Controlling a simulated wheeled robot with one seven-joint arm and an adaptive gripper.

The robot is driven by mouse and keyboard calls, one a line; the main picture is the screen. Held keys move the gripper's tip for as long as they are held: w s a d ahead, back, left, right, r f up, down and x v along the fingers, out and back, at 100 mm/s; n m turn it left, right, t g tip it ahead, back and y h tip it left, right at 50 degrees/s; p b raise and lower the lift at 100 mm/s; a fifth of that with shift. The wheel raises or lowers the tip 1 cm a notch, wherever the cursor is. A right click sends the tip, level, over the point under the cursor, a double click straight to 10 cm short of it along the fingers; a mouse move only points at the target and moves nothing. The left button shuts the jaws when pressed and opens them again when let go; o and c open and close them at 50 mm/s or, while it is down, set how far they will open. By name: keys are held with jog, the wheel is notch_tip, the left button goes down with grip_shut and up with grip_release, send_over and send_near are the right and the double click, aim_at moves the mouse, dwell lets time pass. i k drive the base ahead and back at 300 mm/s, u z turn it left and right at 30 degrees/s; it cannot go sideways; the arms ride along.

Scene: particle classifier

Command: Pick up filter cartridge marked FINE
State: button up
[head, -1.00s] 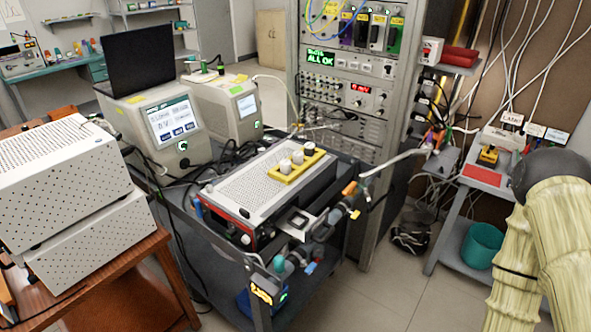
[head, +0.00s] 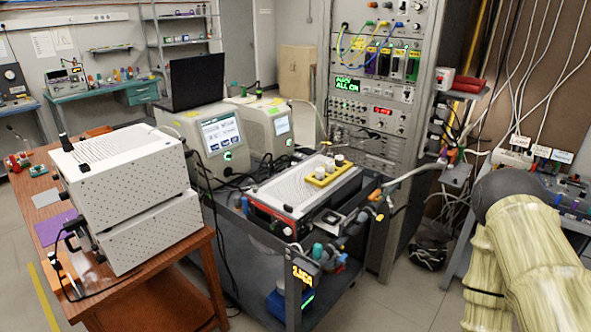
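A yellow holder (head: 313,181) lies on top of the perforated instrument on the cart. Several small cylinders with white or pale tops, possibly the filter cartridges (head: 330,165), stand in it. Their markings are too small to read, so I cannot tell which one is FINE. My arm, in a pale yellow cover with a dark joint, shows at the right edge. My gripper is outside the view.
The instrument (head: 290,193) sits on a dark cart (head: 322,291) with hoses and fittings at its front right. A wooden table (head: 165,271) with stacked white boxes (head: 125,170) stands left. An equipment rack (head: 375,120) rises behind. Floor shows at lower right.

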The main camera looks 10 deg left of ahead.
aim_at(330, 165)
jog(key=u, duration=0.75)
jog(key=i, duration=0.4)
